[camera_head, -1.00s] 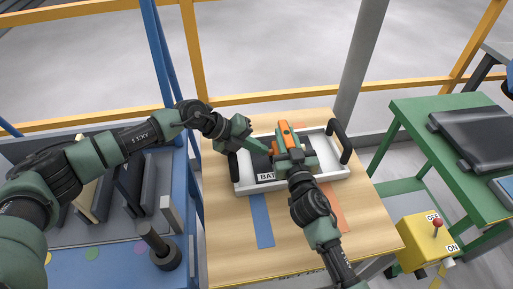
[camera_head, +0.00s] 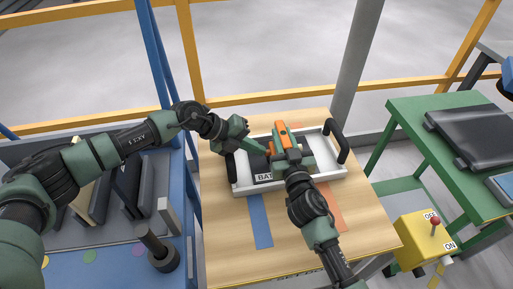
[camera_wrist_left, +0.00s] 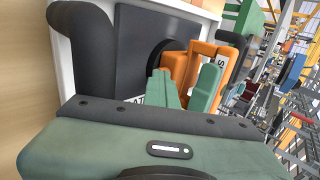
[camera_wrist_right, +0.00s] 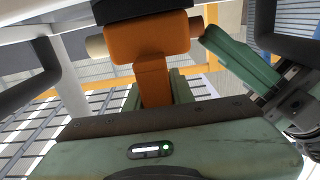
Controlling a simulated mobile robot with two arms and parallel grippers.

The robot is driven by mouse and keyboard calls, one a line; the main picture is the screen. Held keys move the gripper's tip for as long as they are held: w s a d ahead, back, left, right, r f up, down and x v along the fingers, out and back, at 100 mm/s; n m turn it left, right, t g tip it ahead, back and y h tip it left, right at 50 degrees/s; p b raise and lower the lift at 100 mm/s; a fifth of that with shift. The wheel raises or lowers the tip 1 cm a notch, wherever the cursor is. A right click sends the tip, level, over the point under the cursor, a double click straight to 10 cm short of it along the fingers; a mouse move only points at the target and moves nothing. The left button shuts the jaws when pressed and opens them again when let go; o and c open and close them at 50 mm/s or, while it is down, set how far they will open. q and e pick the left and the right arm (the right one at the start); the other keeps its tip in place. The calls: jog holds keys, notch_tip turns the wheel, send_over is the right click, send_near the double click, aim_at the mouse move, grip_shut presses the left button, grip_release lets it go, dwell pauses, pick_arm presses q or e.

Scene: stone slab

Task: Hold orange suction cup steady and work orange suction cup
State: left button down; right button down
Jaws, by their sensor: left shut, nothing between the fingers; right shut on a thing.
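The orange suction cup (camera_head: 283,132) stands on a dark battery panel (camera_head: 264,177) inside a white tray on the wooden table. My right gripper (camera_head: 287,158) is shut on the cup's orange stem, which also shows between its fingers in the right wrist view (camera_wrist_right: 153,80). My left gripper (camera_head: 266,152) is shut and empty, its tips close beside the cup. In the left wrist view the orange cup body (camera_wrist_left: 175,65) and an orange handle frame (camera_wrist_left: 222,52) show right behind my left fingers. I cannot tell whether they touch.
The white tray (camera_head: 240,186) has black handles (camera_head: 337,142) at its sides. Blue and orange strips mark the wooden table (camera_head: 225,240). A blue cart with dark panels stands left. A green table (camera_head: 405,105) and yellow switch box (camera_head: 420,235) stand right.

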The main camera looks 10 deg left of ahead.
pick_arm(q)
jog(key=shift+s+d, duration=0.2)
jog(key=shift+d, duration=0.1)
pick_arm(e)
jog(key=shift+s+a, duration=0.2)
jog(key=shift+a, duration=0.25)
pick_arm(q)
jog(key=v, duration=1)
jog(key=shift+w+a, duration=0.15)
jog(key=shift+a, duration=0.2)
pick_arm(e)
jog(key=shift+w+d+f, duration=0.1)
jog(key=shift+w+d, duration=0.05)
jog(key=shift+d, duration=0.15)
pick_arm(q)
jog(key=shift+a+r, duration=0.2)
jog(key=shift+r, duration=0.05)
jog(key=v, duration=1.1)
pick_arm(e)
jog(key=c, duration=1.1)
grip_release()
pick_arm(q)
jog(key=shift+a+r, duration=0.1)
pick_arm(e)
jog(key=v, duration=1.2)
